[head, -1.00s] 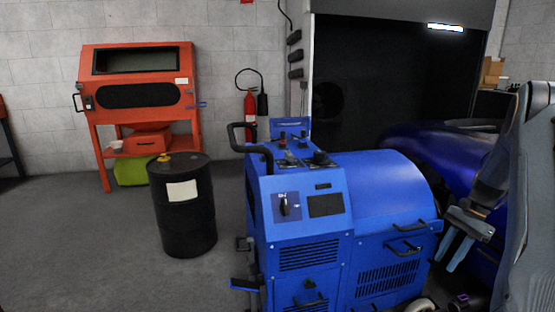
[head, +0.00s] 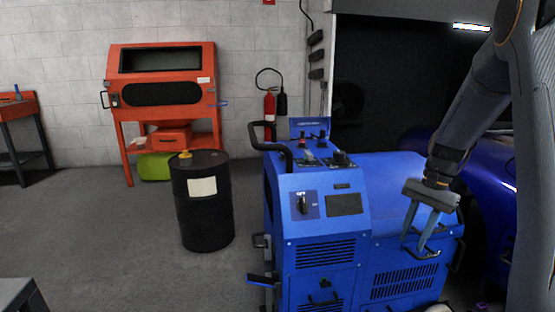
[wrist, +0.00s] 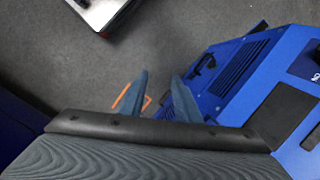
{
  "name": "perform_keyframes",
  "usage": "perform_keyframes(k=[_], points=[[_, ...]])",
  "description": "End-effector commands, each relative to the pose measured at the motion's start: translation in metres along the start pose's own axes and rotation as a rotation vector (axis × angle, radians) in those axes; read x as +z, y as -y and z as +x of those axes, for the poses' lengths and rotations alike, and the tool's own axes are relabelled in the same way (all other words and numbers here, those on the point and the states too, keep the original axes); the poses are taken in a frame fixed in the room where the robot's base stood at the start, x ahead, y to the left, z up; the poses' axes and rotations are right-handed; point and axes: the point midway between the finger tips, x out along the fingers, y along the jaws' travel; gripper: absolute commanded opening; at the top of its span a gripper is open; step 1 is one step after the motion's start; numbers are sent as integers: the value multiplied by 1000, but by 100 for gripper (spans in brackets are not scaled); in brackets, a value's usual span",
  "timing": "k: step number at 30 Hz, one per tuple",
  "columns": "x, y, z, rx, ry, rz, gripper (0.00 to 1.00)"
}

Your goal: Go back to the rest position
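My gripper (head: 414,249) hangs in front of the right part of the blue hub dynamometer (head: 300,250) in the head view, fingers pointing down. Its two blue-grey fingers are spread apart with nothing between them. In the wrist view my gripper (wrist: 158,92) is also open and empty, above grey floor beside the blue machine (wrist: 240,75). The machine's front has a dark rotary switch (head: 304,204) and a dark display (head: 345,204). Part of its right side is hidden behind my arm.
A black drum (head: 205,225) stands left of the machine. An orange cabinet (head: 165,90) and a red fire extinguisher (head: 269,112) are by the back wall. A blue car (head: 485,200) is behind my arm at right. Grey floor at left is open.

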Motion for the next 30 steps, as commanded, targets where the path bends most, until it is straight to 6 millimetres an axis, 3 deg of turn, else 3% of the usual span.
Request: perform_keyframes(k=[1,7,11,15,21,30], points=[[31,13,-6,11,-16,-73,29],[135,36,-14,50,-70,-344,29],[200,35,-11,72,-102,-521,29],[263,23,-4,93,-134,-706,29],[317,1,9,111,-163,-888,29],[362,-28,24,126,-190,-1066,29]])
